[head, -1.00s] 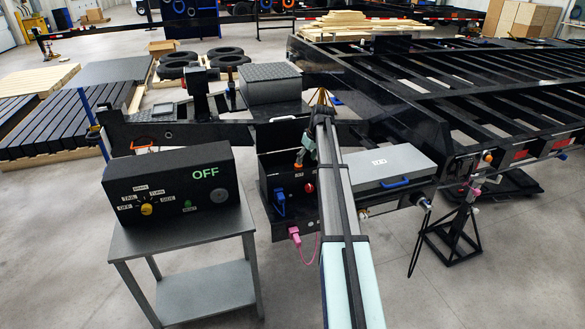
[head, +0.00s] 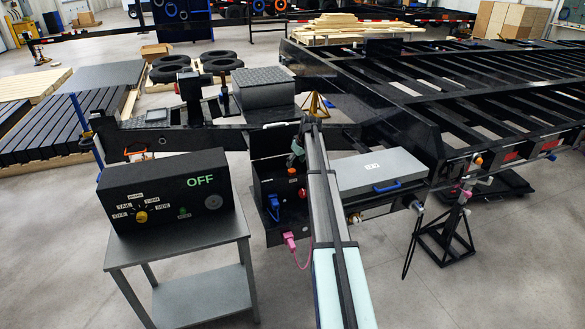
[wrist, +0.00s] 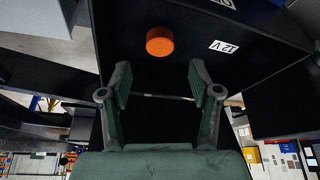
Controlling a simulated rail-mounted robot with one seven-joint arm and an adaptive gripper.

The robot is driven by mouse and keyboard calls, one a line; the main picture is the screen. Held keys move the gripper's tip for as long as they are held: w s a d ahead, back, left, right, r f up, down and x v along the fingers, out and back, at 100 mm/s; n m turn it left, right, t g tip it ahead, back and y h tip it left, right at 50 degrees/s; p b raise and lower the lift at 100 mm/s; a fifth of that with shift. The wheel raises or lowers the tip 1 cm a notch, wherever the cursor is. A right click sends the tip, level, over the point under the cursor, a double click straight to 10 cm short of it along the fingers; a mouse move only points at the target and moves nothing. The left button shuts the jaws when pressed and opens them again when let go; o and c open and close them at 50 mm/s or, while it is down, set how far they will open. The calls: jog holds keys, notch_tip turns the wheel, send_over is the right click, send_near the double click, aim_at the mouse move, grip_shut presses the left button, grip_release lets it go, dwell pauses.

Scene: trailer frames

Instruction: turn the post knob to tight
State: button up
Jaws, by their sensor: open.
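The orange round post knob (wrist: 160,41) sits on a black surface in the wrist view, just beyond my fingertips and centred between them. A white "12 V" label (wrist: 222,47) is to its right. My gripper (wrist: 160,82) is open, with one finger on each side and nothing between them. The fingers do not appear to touch the knob. In the head view my gripper (head: 297,157) is above the open black box (head: 264,183) on the trailer tongue, partly hidden by my arm. A small orange spot, likely the knob (head: 292,171), shows just below it.
A red knob (head: 301,193), a blue plug (head: 273,205) and a pink connector (head: 290,239) are on or near the box front. A grey lidded case (head: 378,170) stands to the right. A black control box reading OFF (head: 168,192) stands on a grey table to the left.

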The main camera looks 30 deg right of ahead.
aim_at(292, 170)
jog(key=shift+p+x, duration=0.7)
jog(key=shift+x, duration=2.4)
jog(key=c, duration=1.1)
